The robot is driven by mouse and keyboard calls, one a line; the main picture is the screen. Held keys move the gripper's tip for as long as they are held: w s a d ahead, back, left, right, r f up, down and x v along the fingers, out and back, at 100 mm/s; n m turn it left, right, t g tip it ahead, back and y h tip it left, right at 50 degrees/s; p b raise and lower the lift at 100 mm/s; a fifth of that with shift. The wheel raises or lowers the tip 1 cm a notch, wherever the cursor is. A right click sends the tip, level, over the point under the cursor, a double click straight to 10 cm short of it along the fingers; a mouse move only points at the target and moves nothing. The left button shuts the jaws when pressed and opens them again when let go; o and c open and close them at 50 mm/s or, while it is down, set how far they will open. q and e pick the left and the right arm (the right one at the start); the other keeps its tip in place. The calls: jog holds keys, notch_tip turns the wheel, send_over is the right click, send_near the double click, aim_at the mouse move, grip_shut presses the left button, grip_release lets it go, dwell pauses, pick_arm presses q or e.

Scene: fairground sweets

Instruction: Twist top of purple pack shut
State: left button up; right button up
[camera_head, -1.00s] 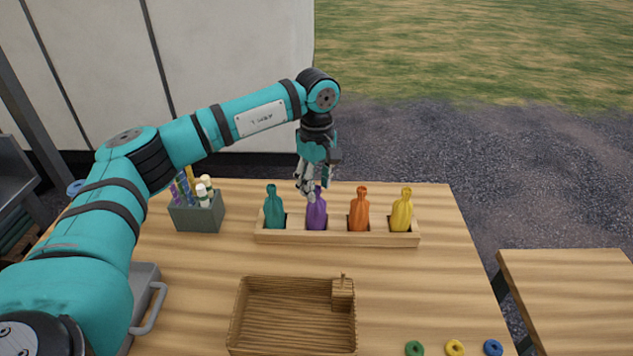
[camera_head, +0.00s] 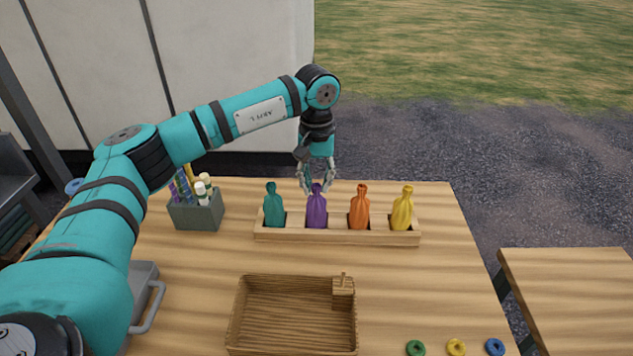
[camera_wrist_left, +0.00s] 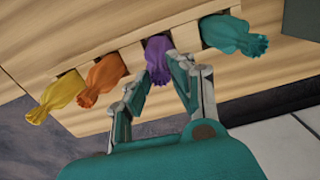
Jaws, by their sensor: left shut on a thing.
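The purple pack (camera_head: 317,213) stands upright in the second slot from the left of a wooden rack (camera_head: 335,237). My left gripper (camera_head: 317,187) reaches down from above and is shut on the top of the purple pack. In the left wrist view the two fingers (camera_wrist_left: 156,82) close around the top of the purple pack (camera_wrist_left: 157,50). The fingers hide part of its top. My right gripper does not show.
A teal pack (camera_head: 274,207), an orange pack (camera_head: 359,209) and a yellow pack (camera_head: 402,210) stand in the same rack. A dark box of tubes (camera_head: 197,216) is at left. An open wooden tray (camera_head: 293,351) lies in front. Small rings (camera_head: 456,347) lie front right.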

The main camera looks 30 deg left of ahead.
pick_arm(q)
jog(key=m, duration=0.9)
jog(key=shift+m, duration=0.4)
jog(key=o, duration=0.7)
jog(key=shift+r, duration=0.1)
jog(key=shift+r+p, duration=1.45)
jog(key=shift+r, duration=1.05)
